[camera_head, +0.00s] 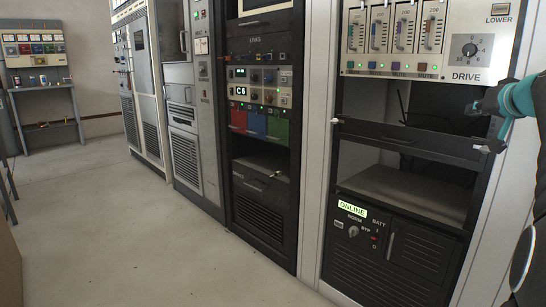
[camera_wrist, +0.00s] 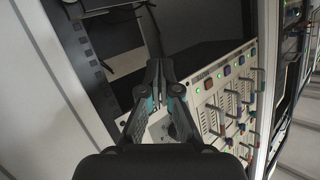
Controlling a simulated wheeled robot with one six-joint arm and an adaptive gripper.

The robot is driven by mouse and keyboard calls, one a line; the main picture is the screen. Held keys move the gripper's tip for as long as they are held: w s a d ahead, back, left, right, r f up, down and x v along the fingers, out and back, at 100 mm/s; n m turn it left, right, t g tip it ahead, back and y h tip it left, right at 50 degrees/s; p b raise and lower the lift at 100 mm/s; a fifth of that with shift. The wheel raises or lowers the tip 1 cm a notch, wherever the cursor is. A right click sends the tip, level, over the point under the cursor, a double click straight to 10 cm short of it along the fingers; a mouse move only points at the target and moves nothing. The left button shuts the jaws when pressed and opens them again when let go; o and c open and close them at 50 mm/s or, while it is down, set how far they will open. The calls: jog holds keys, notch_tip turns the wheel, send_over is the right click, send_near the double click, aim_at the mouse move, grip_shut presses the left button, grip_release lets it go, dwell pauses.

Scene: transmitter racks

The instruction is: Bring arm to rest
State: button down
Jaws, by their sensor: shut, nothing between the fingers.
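My gripper (camera_wrist: 159,68) shows in the wrist view with its two dark fingers together at the tips and nothing between them. In the head view my arm (camera_head: 518,98), with teal and dark links, reaches in from the right edge. It is in front of the right rack post, beside the open bay under the DRIVE panel (camera_head: 440,40). In the wrist view the panel (camera_wrist: 228,95) lies to the right of and below the fingers, seen at a tilt. Whether the fingers touch anything cannot be told.
A lit ONLINE unit (camera_head: 392,250) sits at the rack's bottom. More racks (camera_head: 180,100) line the wall leftward. A workbench (camera_head: 46,88) stands far left. The floor (camera_head: 110,220) is clear.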

jog(key=s+a+f+m+g+y+p, duration=0.15)
jog(key=s+a+f+g, duration=0.25)
jog(key=s+a+f, duration=0.5)
jog(key=s+a+f+n+g+p, duration=0.15)
jog(key=s+a+f+g, duration=0.3)
jog(key=a+f, duration=0.75)
jog(key=s+a+f+n+p, duration=0.4)
jog(key=s+a+p, duration=0.1)
jog(key=s+a, duration=0.9)
jog(key=s, duration=0.2)
jog(key=shift+s+a+f+n, duration=0.15)
jog(key=shift+s+a+n, duration=0.15)
jog(key=shift+s+a, duration=0.1)
